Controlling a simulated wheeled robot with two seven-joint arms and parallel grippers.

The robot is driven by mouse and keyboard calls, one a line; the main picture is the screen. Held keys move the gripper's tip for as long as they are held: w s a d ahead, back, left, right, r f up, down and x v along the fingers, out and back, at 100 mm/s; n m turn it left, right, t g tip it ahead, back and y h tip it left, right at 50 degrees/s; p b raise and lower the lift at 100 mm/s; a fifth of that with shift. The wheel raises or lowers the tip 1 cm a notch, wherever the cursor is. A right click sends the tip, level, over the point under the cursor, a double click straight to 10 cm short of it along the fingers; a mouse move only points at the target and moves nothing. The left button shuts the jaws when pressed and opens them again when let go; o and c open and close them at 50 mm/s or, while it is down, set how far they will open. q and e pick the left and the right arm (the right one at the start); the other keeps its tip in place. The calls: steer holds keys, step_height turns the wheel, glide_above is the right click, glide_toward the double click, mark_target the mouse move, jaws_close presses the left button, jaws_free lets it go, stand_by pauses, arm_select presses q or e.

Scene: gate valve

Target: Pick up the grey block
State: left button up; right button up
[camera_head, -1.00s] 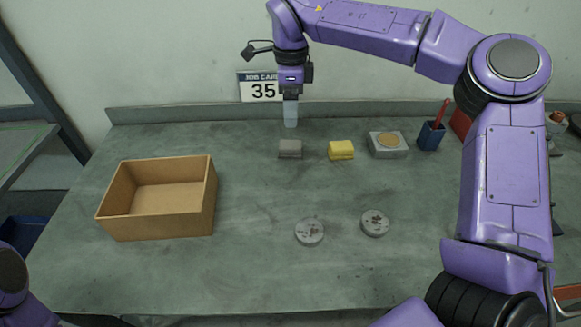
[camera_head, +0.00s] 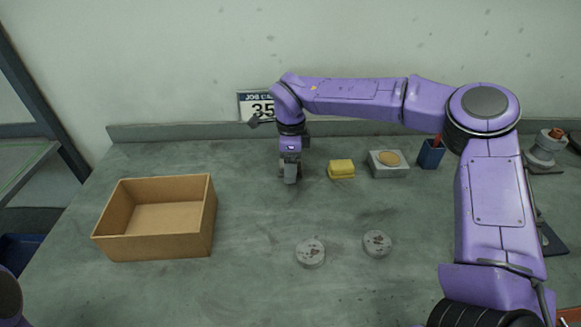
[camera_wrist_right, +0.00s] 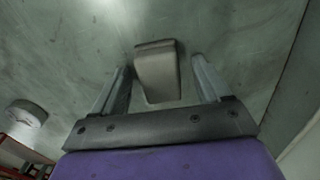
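The grey block (camera_wrist_right: 158,72) shows in the right wrist view between the two fingers of my right gripper (camera_wrist_right: 160,66). The fingers are apart, with a visible gap on each side of the block. In the head view my right gripper (camera_head: 290,179) points down at the table and covers most or all of the block. My left gripper is not in view; only a piece of my left arm shows at the bottom left corner of the head view.
A yellow block (camera_head: 341,169) lies just right of the gripper, then a grey box with a round tan top (camera_head: 388,163) and a blue cup (camera_head: 431,154). An open cardboard box (camera_head: 154,247) stands left. Two grey discs (camera_head: 311,253) (camera_head: 377,243) lie in front.

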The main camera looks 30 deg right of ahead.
steer(key=c, duration=1.1)
steer(key=shift+r, duration=0.5)
steer(key=s+a+r+b, duration=0.2)
steer(key=s+a+r, duration=0.7)
steer(key=r, duration=0.3)
steer(key=shift+a+b, duration=0.4)
steer(key=shift+a, duration=0.45)
steer(key=o, duration=0.6)
steer(key=c, duration=0.4)
